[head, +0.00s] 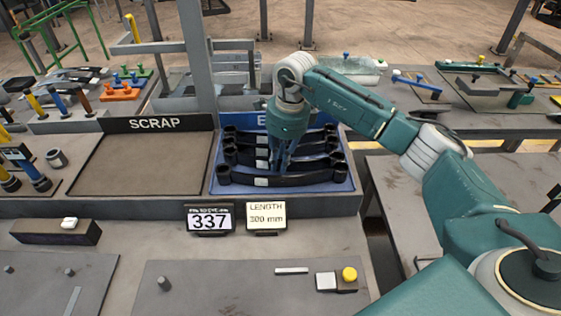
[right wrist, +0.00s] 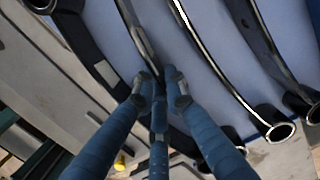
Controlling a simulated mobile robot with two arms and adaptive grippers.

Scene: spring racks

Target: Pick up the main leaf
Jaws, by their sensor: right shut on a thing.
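Several black, curved leaves with rolled eyes at their ends lie side by side in a blue-floored bay (head: 345,187). The nearest leaf (head: 315,178) has a pale label. All look alike, so I cannot tell which is the main leaf by its looks. My right gripper (head: 280,168) reaches down into the bay among the leaves. In the right wrist view its blue fingers (right wrist: 158,95) are shut on a dark leaf (right wrist: 138,38) near its middle. The fingers hide part of that leaf. My left gripper is not in view.
Two small signs (head: 210,218) reading 337 and LENGTH stand in front. A yellow button (head: 349,274) sits on the near bench. Neighbouring leaves are close to the fingers.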

